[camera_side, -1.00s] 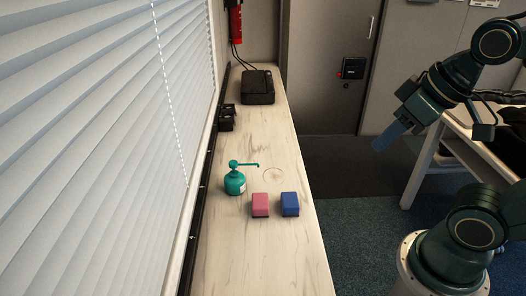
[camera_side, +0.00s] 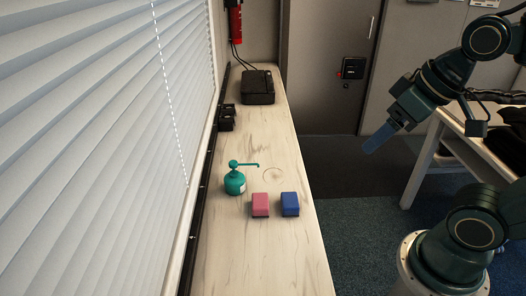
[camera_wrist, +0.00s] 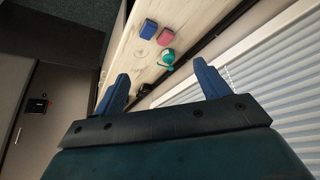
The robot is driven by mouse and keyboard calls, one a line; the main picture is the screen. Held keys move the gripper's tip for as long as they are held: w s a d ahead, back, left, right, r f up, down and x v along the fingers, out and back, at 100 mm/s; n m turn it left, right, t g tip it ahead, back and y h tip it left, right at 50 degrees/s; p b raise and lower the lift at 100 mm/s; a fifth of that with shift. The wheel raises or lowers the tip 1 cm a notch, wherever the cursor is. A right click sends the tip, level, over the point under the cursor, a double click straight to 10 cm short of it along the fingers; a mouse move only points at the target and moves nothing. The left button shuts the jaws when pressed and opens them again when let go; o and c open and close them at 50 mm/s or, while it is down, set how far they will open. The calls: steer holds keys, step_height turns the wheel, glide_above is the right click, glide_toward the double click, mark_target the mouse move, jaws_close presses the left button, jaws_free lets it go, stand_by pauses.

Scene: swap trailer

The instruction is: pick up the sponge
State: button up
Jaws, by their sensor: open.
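Two sponge-like blocks sit side by side on the pale wooden counter (camera_side: 262,262). The pink block (camera_side: 260,204) is on the left and the blue block (camera_side: 290,204) on the right, with a small gap between them. In the wrist view the blue block (camera_wrist: 148,29) and pink block (camera_wrist: 166,37) lie far beyond my fingers. My gripper (camera_side: 385,137) hangs in the air to the right of the counter, above the floor and away from both blocks. In the wrist view its two blue fingers (camera_wrist: 165,85) are wide apart with nothing between them.
A teal pump bottle (camera_side: 235,182) stands just behind and left of the pink block, its spout pointing right. A black case (camera_side: 257,87) and small black items (camera_side: 227,117) sit further back. Window blinds (camera_side: 95,150) border the counter's left side. The counter front is clear.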

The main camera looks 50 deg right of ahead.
steer(key=w+d+f+m+g, duration=0.1)
steer(key=w+f+m+g, duration=0.15)
steer(key=w, duration=0.65)
steer(key=m+g, duration=0.3)
steer(key=m, duration=0.3)
glide_above(290, 199)
step_height(290, 199, down, 22)
steer(key=shift+s+f, duration=0.1)
steer(key=shift+f, duration=0.05)
steer(key=shift+f, duration=0.1)
steer(key=shift+f, duration=4.2)
steer(key=shift+f, duration=2.55)
